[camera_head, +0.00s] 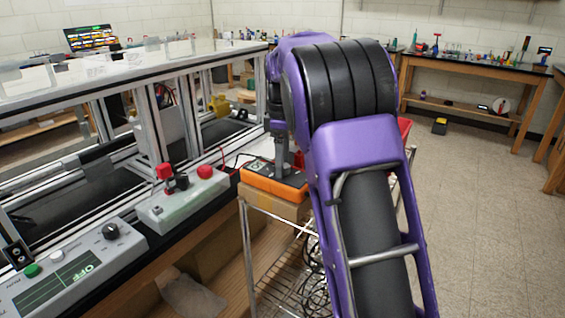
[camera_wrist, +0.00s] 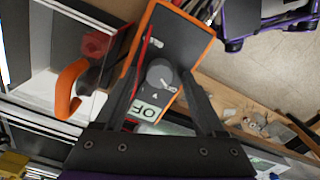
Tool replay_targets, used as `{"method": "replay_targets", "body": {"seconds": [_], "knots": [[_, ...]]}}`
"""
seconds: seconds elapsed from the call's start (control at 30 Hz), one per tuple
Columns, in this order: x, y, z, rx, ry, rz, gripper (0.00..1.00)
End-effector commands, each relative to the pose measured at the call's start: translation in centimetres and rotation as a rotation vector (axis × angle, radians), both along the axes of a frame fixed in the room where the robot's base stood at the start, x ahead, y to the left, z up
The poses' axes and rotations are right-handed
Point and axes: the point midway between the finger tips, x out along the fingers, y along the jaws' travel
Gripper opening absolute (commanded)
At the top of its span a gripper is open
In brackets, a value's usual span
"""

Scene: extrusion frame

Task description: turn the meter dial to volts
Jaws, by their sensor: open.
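The meter, with an orange case and dark face, lies on a brown block in the head view (camera_head: 262,183). It fills the upper middle of the wrist view (camera_wrist: 183,35). Its round grey dial (camera_wrist: 160,73) shows in the wrist view, and its pale display (camera_wrist: 148,110) reads OFF. My gripper (camera_wrist: 163,66) is open, with one finger on each side of the dial. I cannot tell whether the fingers touch it. In the head view my gripper (camera_head: 283,170) points down over the meter, and the dial is hidden.
The brown block (camera_head: 270,203) sits on a wire cart (camera_head: 262,262). Open floor (camera_head: 470,210) is at right.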

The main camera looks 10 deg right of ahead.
Motion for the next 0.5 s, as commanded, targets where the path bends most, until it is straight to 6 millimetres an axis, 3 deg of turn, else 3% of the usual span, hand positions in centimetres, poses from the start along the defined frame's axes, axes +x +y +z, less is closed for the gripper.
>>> {"method": "replay_targets", "body": {"seconds": [0.17, 0.5], "knots": [[0.00, 0.01, 0.01, 0.000, 0.000, 0.000, 0.71], [0.00, 0.01, 0.04, 0.000, 0.000, 0.000, 0.12]]}}
